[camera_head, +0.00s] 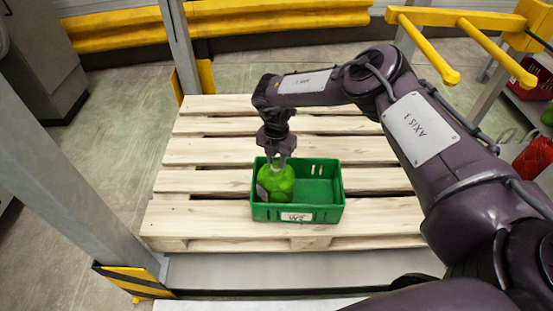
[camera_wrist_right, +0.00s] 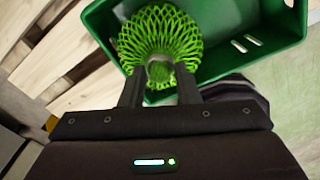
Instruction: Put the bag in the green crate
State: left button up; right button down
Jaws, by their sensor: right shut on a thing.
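The bright green bag (camera_head: 277,184) is at the left end of the green crate (camera_head: 328,213), within its outline in the head view. My right gripper (camera_head: 278,165) points down and is shut on the top of the bag. In the right wrist view, the bag (camera_wrist_right: 160,38) shows as a green net mesh between the fingers of the right gripper (camera_wrist_right: 160,80), with the crate (camera_wrist_right: 262,52) around and behind it. Whether the bag touches the crate floor cannot be told. My left gripper is not in view.
The crate stands on a wooden pallet (camera_head: 200,180), near its front edge. The right part of the crate is empty. A grey post (camera_head: 75,170) stands at the left and yellow rails (camera_head: 430,48) at the upper right. Red and green items (camera_head: 535,155) lie at the far right.

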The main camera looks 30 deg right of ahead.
jog(key=shift+w, duration=0.1)
jog(key=shift+f, duration=0.1)
jog(key=c, duration=1.1)
grip_release()
